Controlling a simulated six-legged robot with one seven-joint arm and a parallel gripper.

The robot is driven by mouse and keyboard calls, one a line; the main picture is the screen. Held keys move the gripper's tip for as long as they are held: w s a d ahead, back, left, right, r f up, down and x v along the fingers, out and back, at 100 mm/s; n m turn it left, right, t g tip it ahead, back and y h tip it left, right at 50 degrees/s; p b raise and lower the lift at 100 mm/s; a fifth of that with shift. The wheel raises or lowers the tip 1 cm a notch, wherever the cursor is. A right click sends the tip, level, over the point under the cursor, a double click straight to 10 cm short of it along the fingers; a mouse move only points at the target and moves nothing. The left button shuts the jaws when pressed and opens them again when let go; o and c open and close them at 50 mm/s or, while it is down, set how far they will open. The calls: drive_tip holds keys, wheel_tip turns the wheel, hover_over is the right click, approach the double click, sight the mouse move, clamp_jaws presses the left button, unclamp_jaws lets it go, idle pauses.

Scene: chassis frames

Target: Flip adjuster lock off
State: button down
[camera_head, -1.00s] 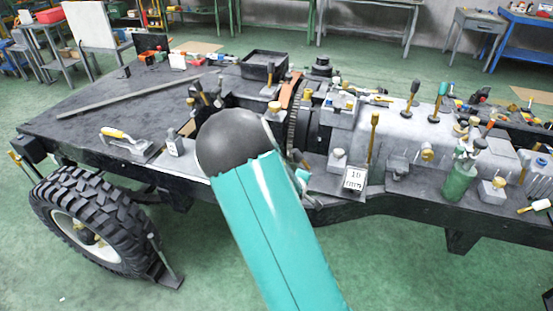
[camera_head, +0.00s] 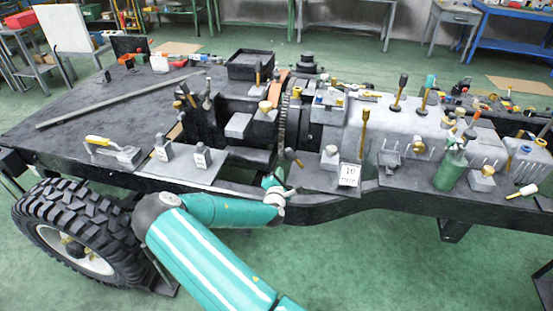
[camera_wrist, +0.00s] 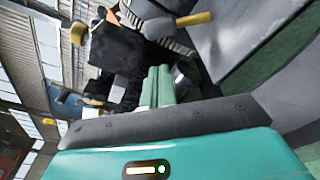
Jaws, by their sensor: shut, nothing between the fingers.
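I cannot tell for sure which part is the adjuster lock. A dark lever (camera_head: 293,157) stands at the near edge of the chassis, below the large toothed ring (camera_head: 284,125). In the wrist view my gripper's two green fingers (camera_wrist: 158,85) lie together, empty. A yellow-tipped handle (camera_wrist: 193,19) shows beyond them, at the upper right. Contact between the fingers and any part cannot be made out.
A green bottle (camera_head: 451,170) stands farther right. The tyre (camera_head: 70,235) is at lower left. Floor is clear at lower right.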

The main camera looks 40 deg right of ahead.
sight(294, 158)
drive_tip(key=r+x, duration=0.1)
drive_tip(key=x, duration=0.9)
drive_tip(key=shift+s+d+f, duration=0.2)
drive_tip(key=shift+s+f, duration=0.05)
drive_tip(key=shift+f, duration=0.25)
